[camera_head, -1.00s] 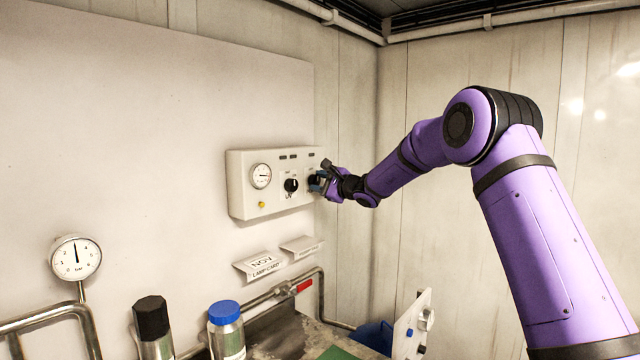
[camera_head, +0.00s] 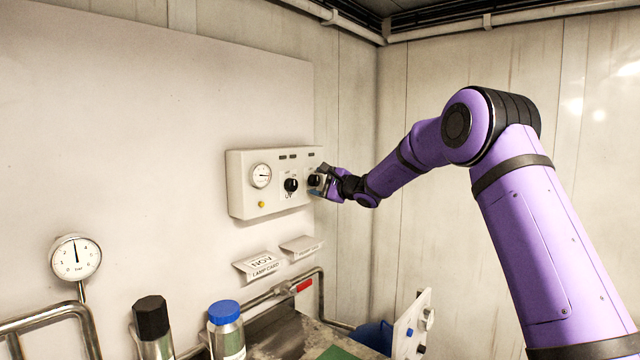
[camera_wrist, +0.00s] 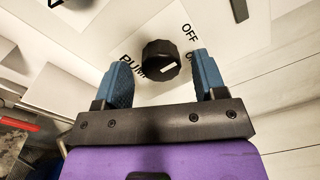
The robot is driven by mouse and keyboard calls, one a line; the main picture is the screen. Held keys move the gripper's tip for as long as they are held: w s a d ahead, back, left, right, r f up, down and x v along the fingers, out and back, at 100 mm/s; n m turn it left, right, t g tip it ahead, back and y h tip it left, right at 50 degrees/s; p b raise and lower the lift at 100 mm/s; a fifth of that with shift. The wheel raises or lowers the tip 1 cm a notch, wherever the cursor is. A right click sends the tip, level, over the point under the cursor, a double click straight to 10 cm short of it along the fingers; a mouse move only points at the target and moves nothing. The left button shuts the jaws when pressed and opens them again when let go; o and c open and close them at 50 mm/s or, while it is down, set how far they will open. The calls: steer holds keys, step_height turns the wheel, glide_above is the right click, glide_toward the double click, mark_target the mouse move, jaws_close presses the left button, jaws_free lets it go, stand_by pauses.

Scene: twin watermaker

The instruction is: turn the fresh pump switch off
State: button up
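The pump switch is a round black knob (camera_wrist: 160,60) with a white pointer mark, on a white plate lettered "PUMP" and "OFF" in the wrist view. The mark lies toward the knob's lower right there, not at the "OFF" lettering. It also shows as the right-hand knob (camera_head: 314,180) on the white control panel (camera_head: 240,190). My gripper (camera_wrist: 160,64) is open, with one blue finger on each side of the knob. Gaps show between the fingers and the knob in the wrist view. My gripper (camera_head: 325,180) is at the panel's right end in the head view.
A second black knob (camera_head: 291,185), a gauge (camera_head: 261,175) and a yellow button (camera_head: 262,204) are to the left on the panel. Label cards (camera_head: 259,266) jut out below. Pipes and bottles stand lower down. The wall right of the panel is bare.

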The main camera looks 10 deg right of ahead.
steer(key=v, duration=1)
steer(key=shift+s+d, duration=0.3)
steer(key=s+a+r+n+g, duration=0.1)
steer(key=s+a+n+g, duration=0.2)
steer(key=s, duration=0.6)
steer(key=s+a+r+n+g, duration=0.1)
steer(key=s+a+n+g, duration=0.25)
steer(key=s, duration=0.55)
steer(key=s+a+r+n+g, duration=0.2)
steer(key=s+a+n, duration=0.15)
steer(key=s, duration=0.45)
steer(key=s+d+f+n+h, duration=0.2)
steer(key=s+d+h, duration=0.1)
steer(key=s, duration=0.6)
steer(key=s+d+f+n+g+h, duration=0.1)
steer(key=s+d+f+n+h, duration=0.1)
steer(key=s, duration=0.7)
steer(key=s+d+f+n+h, duration=0.2)
steer(key=s+d+h, duration=0.3)
steer(key=s, duration=0.4)
steer(key=shift+d+f, duration=0.25)
steer(key=shift+f, duration=0.5)
